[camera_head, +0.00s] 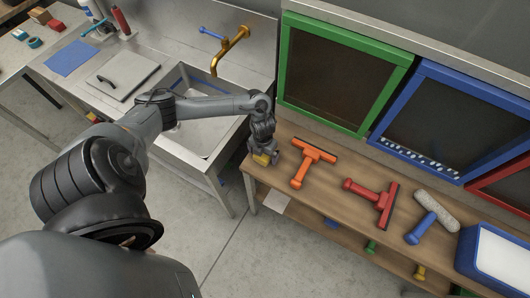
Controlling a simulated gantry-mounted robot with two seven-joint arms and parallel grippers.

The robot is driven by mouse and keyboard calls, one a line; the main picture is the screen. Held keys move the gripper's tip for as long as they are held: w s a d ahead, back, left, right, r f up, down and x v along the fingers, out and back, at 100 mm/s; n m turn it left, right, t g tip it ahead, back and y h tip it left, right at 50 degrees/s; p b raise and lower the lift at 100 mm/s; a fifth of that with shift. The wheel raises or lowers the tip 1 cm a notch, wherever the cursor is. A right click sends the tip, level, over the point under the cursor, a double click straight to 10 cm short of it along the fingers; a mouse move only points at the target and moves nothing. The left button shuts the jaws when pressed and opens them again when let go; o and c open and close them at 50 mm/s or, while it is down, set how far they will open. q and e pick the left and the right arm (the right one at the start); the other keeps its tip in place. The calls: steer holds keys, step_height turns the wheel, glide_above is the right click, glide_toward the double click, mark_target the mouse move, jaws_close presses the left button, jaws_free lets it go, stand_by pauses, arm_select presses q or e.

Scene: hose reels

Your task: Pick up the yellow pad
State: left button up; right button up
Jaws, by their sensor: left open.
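The yellow pad (261,160) is a small block at the left end of the wooden table (330,206). My left gripper (262,156) points down right over it, open, with its dark fingers close around or beside the pad. The fingers hide part of the pad, and I cannot tell whether they touch it. My right gripper is not in view.
An orange squeegee (313,158), a red squeegee (374,199) and a blue-handled roller (432,218) lie on the table. A blue tray (467,257) stands at right. Behind are green (283,58) and blue (404,88) frames; left is a sink (207,137) with a brass tap (230,50).

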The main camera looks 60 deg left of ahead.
arm_select(q)
steer(key=c, duration=1.1)
steer(key=shift+o, duration=0.2)
steer(key=shift+r, duration=0.1)
steer(key=shift+w+r, duration=0.1)
steer(key=shift+r, duration=0.5)
step_height(320, 180, up, 3)
steer(key=shift+f, duration=0.2)
steer(key=w+d+r+p, duration=0.2)
steer(key=w+d+r, duration=0.3)
steer(key=w, duration=0.5)
step_height(320, 180, up, 2)
steer(key=shift+w+d+p, duration=0.15)
steer(key=shift+p, duration=0.25)
